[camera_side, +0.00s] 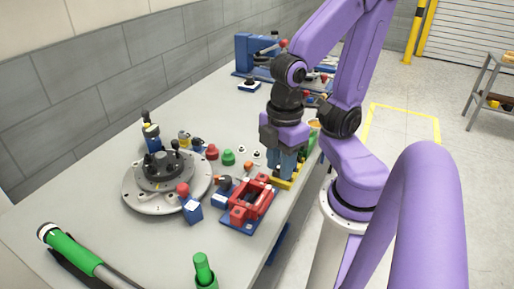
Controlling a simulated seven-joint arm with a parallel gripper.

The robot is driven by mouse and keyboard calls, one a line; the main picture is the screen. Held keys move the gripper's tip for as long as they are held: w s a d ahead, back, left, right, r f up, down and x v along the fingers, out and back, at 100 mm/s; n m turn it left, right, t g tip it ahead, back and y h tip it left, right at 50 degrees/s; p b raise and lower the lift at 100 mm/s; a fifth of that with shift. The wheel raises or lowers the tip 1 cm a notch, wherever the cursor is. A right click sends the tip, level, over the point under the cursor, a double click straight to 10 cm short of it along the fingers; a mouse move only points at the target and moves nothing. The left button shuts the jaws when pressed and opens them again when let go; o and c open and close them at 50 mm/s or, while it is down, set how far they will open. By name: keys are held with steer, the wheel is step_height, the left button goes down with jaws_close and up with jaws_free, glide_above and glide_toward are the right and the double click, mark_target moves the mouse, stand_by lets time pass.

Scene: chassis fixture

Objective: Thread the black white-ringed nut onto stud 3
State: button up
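A round grey fixture plate (138,198) with a dark raised hub (165,178) stands on the table at left. Several dark studs rise from the hub, but their numbers cannot be read. My gripper (283,174) points down to the right of the fixture, over a yellow holder (284,184) near the table's right edge. Its blue-grey fingers are low, among parts there. The gap between the fingertips is hidden, so I cannot tell whether they hold anything. I cannot pick out the black white-ringed nut for certain among the small parts.
A red nut (212,152), a green nut (228,157) and small pale rings lie between fixture and gripper. A red clamp frame (250,203) and blue block (193,211) stand in front. A green-handled tool (72,250) lies front left. The table's back left is clear.

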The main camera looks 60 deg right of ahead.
steer(key=w+d+f+m, duration=0.25)
steer(key=w+m, duration=0.25)
steer(key=w, duration=0.5)
steer(key=w+d+f+m, duration=0.1)
steer(key=w+d+m, duration=0.25)
steer(key=w, duration=0.55)
steer(key=m, duration=1)
glide_above(257, 152)
step_height(257, 152, down, 5)
steer(key=shift+w+f, duration=0.1)
steer(key=shift+f, duration=3.65)
